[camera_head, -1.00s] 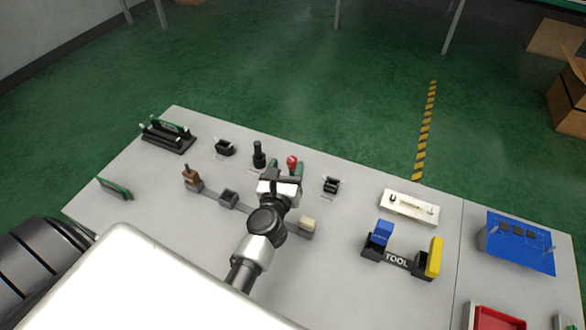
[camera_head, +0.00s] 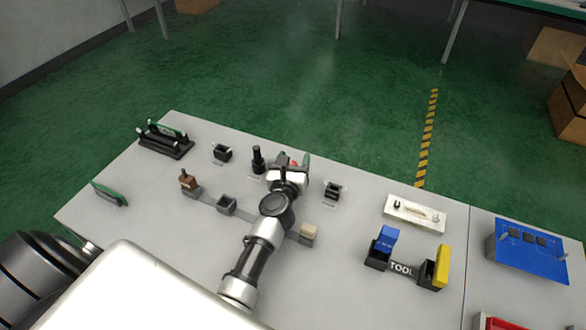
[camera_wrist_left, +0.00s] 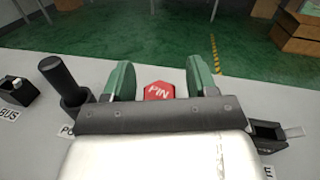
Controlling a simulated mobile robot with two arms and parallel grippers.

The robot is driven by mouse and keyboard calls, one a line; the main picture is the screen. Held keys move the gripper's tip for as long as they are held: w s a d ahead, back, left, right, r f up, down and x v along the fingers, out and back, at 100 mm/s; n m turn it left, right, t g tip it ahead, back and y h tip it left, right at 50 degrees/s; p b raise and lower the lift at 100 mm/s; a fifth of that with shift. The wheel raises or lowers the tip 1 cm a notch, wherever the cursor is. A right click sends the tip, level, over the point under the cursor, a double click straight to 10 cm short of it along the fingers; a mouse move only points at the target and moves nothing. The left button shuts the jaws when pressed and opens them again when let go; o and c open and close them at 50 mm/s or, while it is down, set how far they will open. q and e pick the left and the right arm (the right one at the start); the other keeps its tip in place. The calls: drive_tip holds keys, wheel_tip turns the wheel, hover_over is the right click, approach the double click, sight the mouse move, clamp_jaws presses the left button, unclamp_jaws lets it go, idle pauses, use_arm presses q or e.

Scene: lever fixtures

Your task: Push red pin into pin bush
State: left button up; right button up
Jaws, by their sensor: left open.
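The red pin (camera_head: 294,163) shows as a small red patch at the back of the table, mostly hidden by my left gripper (camera_head: 293,160). In the left wrist view its red faceted top (camera_wrist_left: 158,90) carries white lettering. It sits between the two green fingers of my left gripper (camera_wrist_left: 160,76), which are open, with gaps on both sides. The pin's lower part is hidden behind the gripper body. I cannot tell which fixture is the pin bush. My right gripper is not in view.
A black upright cylinder (camera_head: 257,160) stands just left of the gripper. Small black holders stand to the left (camera_head: 222,153) and right (camera_head: 333,191). A grey bar with blocks (camera_head: 226,204) lies in front. A blue-and-yellow tool rack (camera_head: 402,266) stands further right.

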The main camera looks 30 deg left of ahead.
use_arm(q)
clamp_jaws()
drive_tip(key=shift+r, duration=0.15)
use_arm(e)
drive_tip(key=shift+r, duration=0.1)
